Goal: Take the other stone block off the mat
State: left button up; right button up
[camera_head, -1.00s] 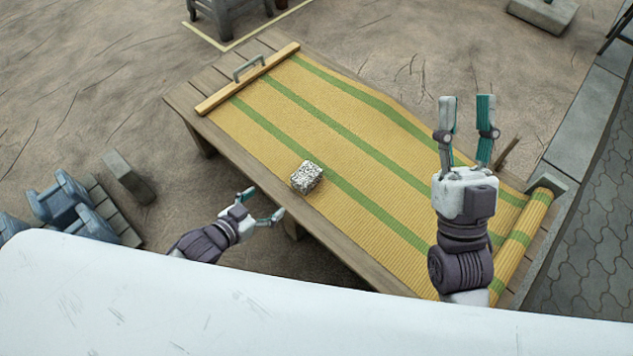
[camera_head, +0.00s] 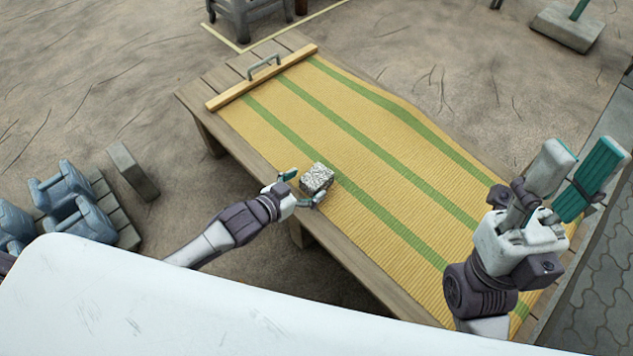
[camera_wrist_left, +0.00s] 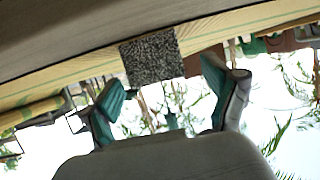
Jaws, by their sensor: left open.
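The speckled grey stone block (camera_head: 317,178) sits on the yellow mat with green stripes (camera_head: 360,150), near the mat's near-left edge. My left gripper (camera_head: 302,188) is open at the block's near-left side, its fingers on either side of the block's near corner. I cannot tell whether they touch it. The left wrist view shows the block (camera_wrist_left: 152,58) ahead of the two spread fingers (camera_wrist_left: 170,100). My right gripper (camera_head: 572,178) is raised over the mat's right end, its two fingers apart and nothing between them.
The mat lies on a wooden table (camera_head: 225,75). A wooden bar with a grey handle (camera_head: 264,68) lies across the mat's far-left end. The mat's middle is clear.

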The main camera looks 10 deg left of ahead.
aim_at(317, 179)
pick_arm(q)
jog(key=b+x, duration=0.1)
jog(key=x, duration=0.1)
jog(key=b+x, duration=0.1)
jog(key=x, duration=0.1)
jog(key=shift+s+f, duration=0.15)
jog(key=shift+f, duration=0.1)
jog(key=shift+w+d, duration=0.2)
jog(key=shift+w, duration=0.05)
jog(key=shift+r, duration=0.1)
jog(key=shift+c, duration=0.3)
jog(key=c, duration=1.6)
